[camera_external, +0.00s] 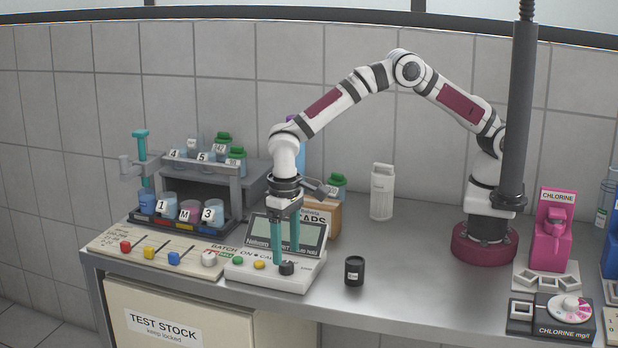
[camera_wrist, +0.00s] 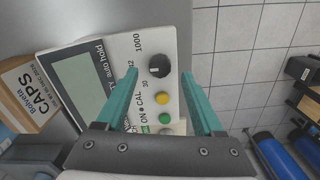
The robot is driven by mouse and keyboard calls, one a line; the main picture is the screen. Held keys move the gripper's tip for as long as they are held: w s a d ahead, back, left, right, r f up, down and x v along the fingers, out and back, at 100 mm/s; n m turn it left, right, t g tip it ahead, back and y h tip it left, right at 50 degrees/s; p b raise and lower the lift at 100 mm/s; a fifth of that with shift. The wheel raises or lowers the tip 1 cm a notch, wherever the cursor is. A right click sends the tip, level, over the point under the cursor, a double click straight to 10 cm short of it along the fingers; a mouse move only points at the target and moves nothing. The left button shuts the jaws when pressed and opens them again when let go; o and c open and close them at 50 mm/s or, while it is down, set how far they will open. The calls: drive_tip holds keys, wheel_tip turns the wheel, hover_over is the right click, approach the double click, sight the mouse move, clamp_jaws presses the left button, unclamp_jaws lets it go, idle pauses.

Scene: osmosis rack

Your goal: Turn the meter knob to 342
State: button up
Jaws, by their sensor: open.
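The meter (camera_external: 262,280) is a white, sloped box on the bench with a grey display (camera_external: 290,232). Its black knob (camera_external: 287,268) sits at the front right corner, beside a yellow and a green button. In the wrist view the knob (camera_wrist: 158,66) has a pale pointer mark, with the print 1000 and 30 near it; I cannot read its exact setting. My gripper (camera_external: 286,254) points down over the meter with its teal fingers open and empty. In the wrist view the knob lies between the fingertips (camera_wrist: 159,76), apparently clear of both. Their height over it is unclear.
A panel with coloured knobs (camera_external: 130,247) and a rack (camera_external: 205,228) of numbered jars stand left. A CAPS box (camera_external: 327,218) is behind the meter. A small black jar (camera_external: 354,271) stands right of it. A chlorine dial unit (camera_external: 550,316) is far right.

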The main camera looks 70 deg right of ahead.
sight(287, 260)
wheel_tip(287, 260, up, 12)
drive_tip(key=shift+r, duration=0.25)
drive_tip(key=s+d+r+m+y, duration=0.1)
drive_tip(key=s+d+r, duration=0.35)
drive_tip(key=d, duration=0.45)
drive_tip(key=s+d+r+m, duration=0.1)
drive_tip(key=s+d+r, duration=0.3)
drive_tip(key=d, duration=0.5)
drive_tip(key=s+d+f, duration=0.3)
drive_tip(key=s+d, duration=0.1)
drive_tip(key=s, duration=0.5)
drive_tip(key=s+d+f+m, duration=0.1)
drive_tip(key=s+d+f, duration=0.2)
drive_tip(key=s, duration=0.7)
drive_tip(key=shift+d+y, duration=0.4)
drive_tip(key=shift+f, duration=0.1)
